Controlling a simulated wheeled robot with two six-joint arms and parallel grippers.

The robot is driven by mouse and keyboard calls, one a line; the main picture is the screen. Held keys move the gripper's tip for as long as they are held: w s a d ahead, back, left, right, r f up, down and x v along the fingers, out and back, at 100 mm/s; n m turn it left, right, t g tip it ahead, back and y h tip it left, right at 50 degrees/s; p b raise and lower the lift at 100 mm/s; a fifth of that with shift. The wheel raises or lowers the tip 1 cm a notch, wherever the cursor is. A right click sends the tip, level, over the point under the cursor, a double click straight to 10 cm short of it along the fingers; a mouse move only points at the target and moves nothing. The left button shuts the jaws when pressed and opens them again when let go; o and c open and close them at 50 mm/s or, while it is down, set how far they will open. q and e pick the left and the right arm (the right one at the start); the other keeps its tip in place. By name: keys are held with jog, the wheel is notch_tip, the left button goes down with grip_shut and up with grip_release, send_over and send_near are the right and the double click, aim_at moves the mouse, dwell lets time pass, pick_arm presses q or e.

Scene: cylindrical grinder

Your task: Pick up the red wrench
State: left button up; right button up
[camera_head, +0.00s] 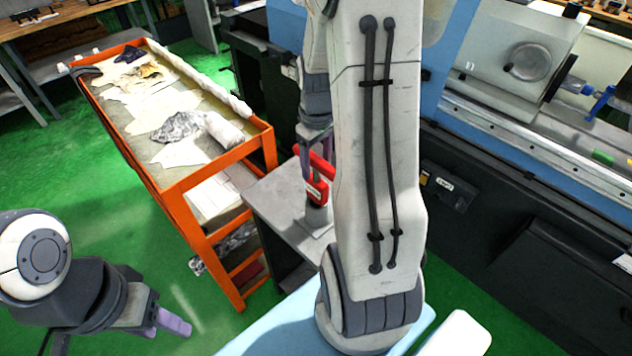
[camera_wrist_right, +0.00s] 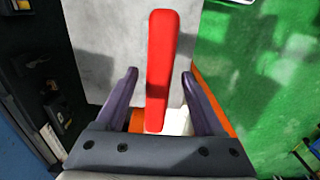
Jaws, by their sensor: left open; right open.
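The red wrench (camera_head: 317,190) shows in part beside my right arm in the head view, above a small grey table (camera_head: 268,208); my arm hides some of it. In the right wrist view the wrench (camera_wrist_right: 161,62) is a long red bar running up the middle, between the two purple fingers of my right gripper (camera_wrist_right: 159,76). Gaps show on both sides of it. My right gripper (camera_head: 316,148) is open at the wrench in the head view. My left gripper (camera_head: 162,322) is open and empty at the lower left, over the green floor, far from the wrench.
An orange cart (camera_head: 170,180) with rags and papers on top stands left of the grey table. A large blue and grey grinder (camera_head: 540,150) fills the right side. Open green floor (camera_head: 60,170) lies at the left.

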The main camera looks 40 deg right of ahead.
aim_at(317, 173)
notch_tip(317, 173, down, 4)
jog(key=shift+d+f+p, duration=0.1)
jog(key=shift+p, duration=0.45)
grip_shut()
jog(key=shift+w, duration=0.1)
dwell(1.0)
